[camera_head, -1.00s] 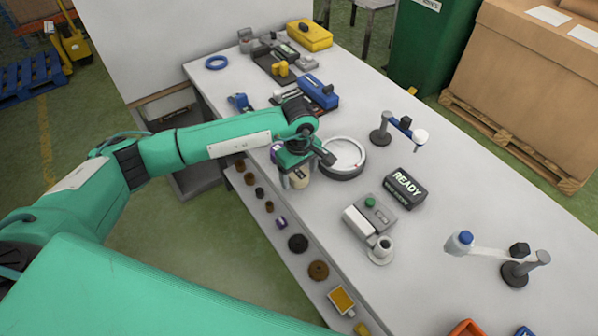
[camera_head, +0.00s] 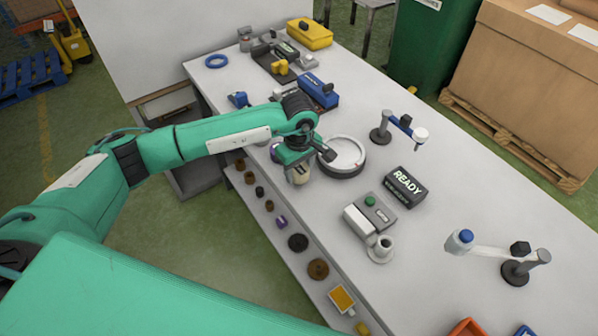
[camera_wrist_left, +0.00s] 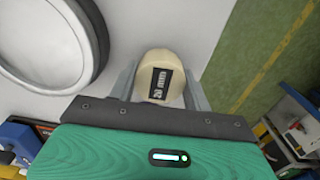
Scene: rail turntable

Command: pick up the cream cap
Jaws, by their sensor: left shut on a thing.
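The cream cap (camera_wrist_left: 161,62) is a rounded cream piece with a dark "20 mm" label. In the left wrist view it sits between the two fingers of my left gripper (camera_wrist_left: 160,92), which is shut on it. In the head view the cap (camera_head: 301,175) shows partly beneath my left gripper (camera_head: 299,172), near the table's front edge. The gripper's body hides its upper part. I cannot tell whether its underside touches the table. My right gripper is not seen.
A white round turntable (camera_head: 345,155) with a dark rim stands just right of the gripper. A READY display (camera_head: 405,186) and a grey box with a green button (camera_head: 371,212) stand further right. Several small parts lie on the lower front ledge (camera_head: 263,218).

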